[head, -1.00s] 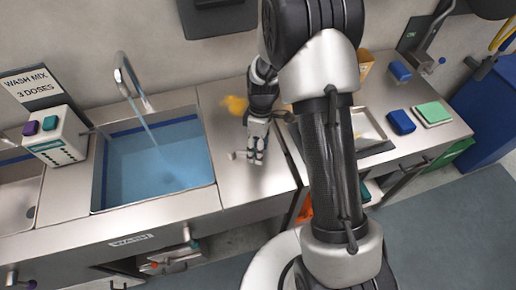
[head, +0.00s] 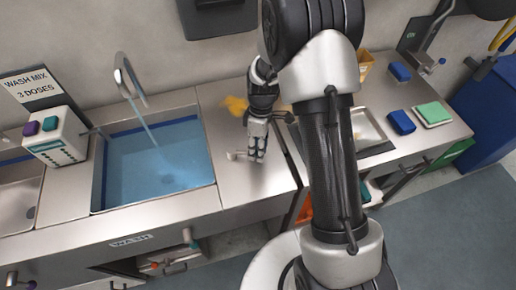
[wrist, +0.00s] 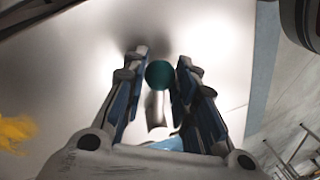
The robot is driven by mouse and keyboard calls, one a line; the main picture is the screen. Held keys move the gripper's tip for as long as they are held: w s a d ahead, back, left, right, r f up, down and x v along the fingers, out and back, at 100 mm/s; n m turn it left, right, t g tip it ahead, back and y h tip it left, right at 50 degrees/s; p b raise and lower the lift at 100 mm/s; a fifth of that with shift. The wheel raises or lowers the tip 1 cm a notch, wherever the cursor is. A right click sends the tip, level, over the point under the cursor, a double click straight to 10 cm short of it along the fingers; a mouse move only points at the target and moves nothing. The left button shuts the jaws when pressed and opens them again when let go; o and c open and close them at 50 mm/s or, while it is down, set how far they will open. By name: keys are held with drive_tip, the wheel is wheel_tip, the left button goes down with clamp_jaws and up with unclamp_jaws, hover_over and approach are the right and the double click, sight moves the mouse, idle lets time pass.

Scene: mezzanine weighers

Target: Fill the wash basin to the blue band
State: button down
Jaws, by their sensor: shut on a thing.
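The wash basin (head: 152,208) is set in the steel counter at left. The tap (head: 128,85) pours a thin stream into the blue water (head: 155,165), which ripples where it lands. A darker blue band (head: 99,175) shows on the basin's walls, with the water surface close to it; the exact gap is hard to judge. My gripper (head: 257,158) is low over the counter right of the basin. In the wrist view, my gripper (wrist: 165,88) is shut on a teal knob (wrist: 160,74) with a grey stem, apparently a lever. In the head view my fingers hide the knob.
A dispenser (head: 58,138) with purple and teal buttons stands left of the basin, under a sign (head: 30,87) reading "WASH MIX 3 DOSES". A yellow thing (head: 235,105) lies behind my gripper. Blue blocks (head: 401,122) and a green pad (head: 433,113) lie at right.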

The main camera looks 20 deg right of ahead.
drive_tip(key=shift+s+a+m, duration=0.3)
drive_tip(key=shift+s+m, duration=0.45)
drive_tip(key=shift+m, duration=0.35)
drive_tip(key=m, duration=0.1)
drive_tip(key=s+a+m, duration=0.1)
drive_tip(key=shift+s+m+t+y, duration=0.3)
drive_tip(key=a+m, duration=0.1)
drive_tip(key=s+a+m+b, duration=0.1)
drive_tip(key=m, duration=0.1)
drive_tip(key=s+a+m, duration=0.1)
drive_tip(key=shift+m+t, duration=0.3)
drive_tip(key=shift+t, duration=0.1)
drive_tip(key=shift+s+a+m+b, duration=0.25)
drive_tip(key=shift+a+m, duration=0.15)
drive_tip(key=shift+m, duration=0.15)
drive_tip(key=shift+s+a+m+b, duration=0.1)
drive_tip(key=shift+a+m+b, duration=0.1)
drive_tip(key=shift+a+m, duration=0.25)
drive_tip(key=shift+a+m+t, duration=0.4)
drive_tip(key=shift+a+m, duration=0.35)
drive_tip(key=shift+m, duration=0.55)
drive_tip(key=c, duration=1.4)
unclamp_jaws()
drive_tip(key=shift+a, duration=0.1)
drive_tip(key=shift+o, duration=0.6)
